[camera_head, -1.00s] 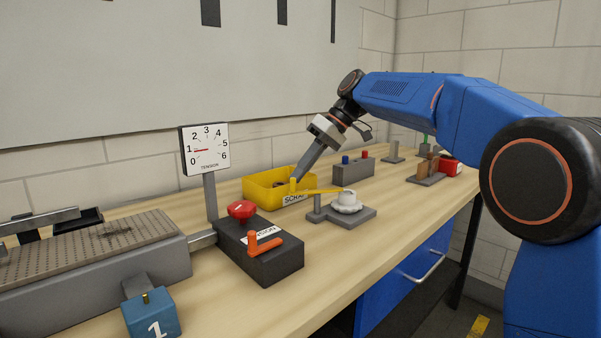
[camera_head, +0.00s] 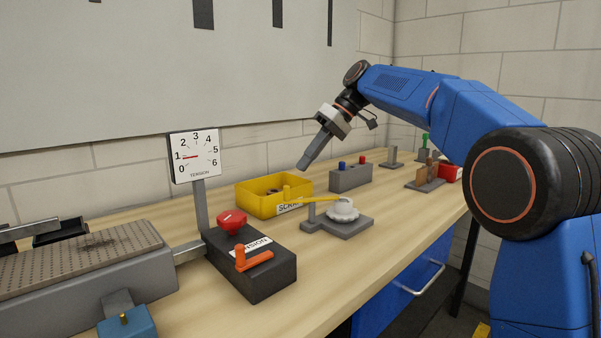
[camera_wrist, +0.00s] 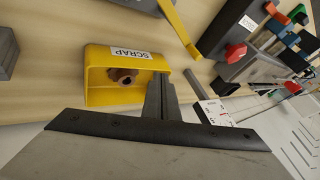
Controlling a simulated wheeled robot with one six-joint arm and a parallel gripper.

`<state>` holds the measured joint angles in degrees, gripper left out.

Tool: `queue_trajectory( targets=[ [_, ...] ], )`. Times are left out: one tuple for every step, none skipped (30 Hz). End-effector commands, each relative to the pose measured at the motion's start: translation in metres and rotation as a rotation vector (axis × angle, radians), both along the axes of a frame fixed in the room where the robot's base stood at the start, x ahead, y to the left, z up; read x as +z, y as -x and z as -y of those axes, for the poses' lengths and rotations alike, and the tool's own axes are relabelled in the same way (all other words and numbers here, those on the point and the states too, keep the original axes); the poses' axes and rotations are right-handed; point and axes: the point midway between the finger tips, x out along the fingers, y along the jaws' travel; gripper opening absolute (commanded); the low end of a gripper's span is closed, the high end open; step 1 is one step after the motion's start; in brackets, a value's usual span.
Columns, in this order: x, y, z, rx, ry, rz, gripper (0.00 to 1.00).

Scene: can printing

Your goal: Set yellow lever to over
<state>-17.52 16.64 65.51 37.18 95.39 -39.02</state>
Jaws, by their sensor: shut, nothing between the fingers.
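The yellow lever (camera_head: 315,199) lies across a white round hub on a grey base plate (camera_head: 352,229). Its arm points left in the head view, and its upright knob (camera_head: 286,193) is at the left end, in front of the yellow scrap bin. In the wrist view part of the lever (camera_wrist: 178,22) shows at the top edge. My gripper (camera_head: 303,166) is shut and empty, above the bin and up behind the lever knob, apart from it.
A grey block with blue and red buttons (camera_head: 350,179) stands behind the lever. The black tension box (camera_head: 262,277) with a red knob and orange lever stands left, beside a dial gauge (camera_head: 195,157).

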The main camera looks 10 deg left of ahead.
Motion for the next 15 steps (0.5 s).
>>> queue_trajectory(
  targets=[
    [0.008, -0.004, 0.005, 0.0, -0.001, 0.003, 0.0],
    [0.012, -0.006, 0.006, 0.0, -0.001, 0.003, 0.0],
    [0.017, -0.009, 0.009, 0.0, -0.001, 0.003, 0.0],
    [0.021, -0.011, 0.012, 0.0, -0.001, 0.003, 0.0],
    [0.024, -0.013, 0.014, -0.001, -0.001, 0.003, 0.0],
    [0.029, -0.015, 0.016, 0.0, 0.0, 0.002, 0.0],
    [0.031, -0.016, 0.018, 0.0, 0.0, 0.002, 0.0],
    [0.034, -0.017, 0.019, -0.001, -0.001, 0.003, 0.0],
    [0.037, -0.018, 0.02, -0.001, -0.001, 0.003, 0.0],
    [0.038, -0.019, 0.021, 0.0, 0.0, 0.002, 0.0],
    [0.04, -0.019, 0.022, 0.0, 0.0, 0.001, 0.0],
    [0.041, -0.02, 0.023, 0.001, -0.001, 0.002, 0.0],
    [0.042, -0.021, 0.023, 0.001, -0.001, 0.002, 0.0],
    [0.043, -0.021, 0.024, 0.001, -0.001, 0.002, 0.0],
    [0.044, -0.021, 0.024, 0.001, -0.001, 0.002, 0.0]
  ],
)
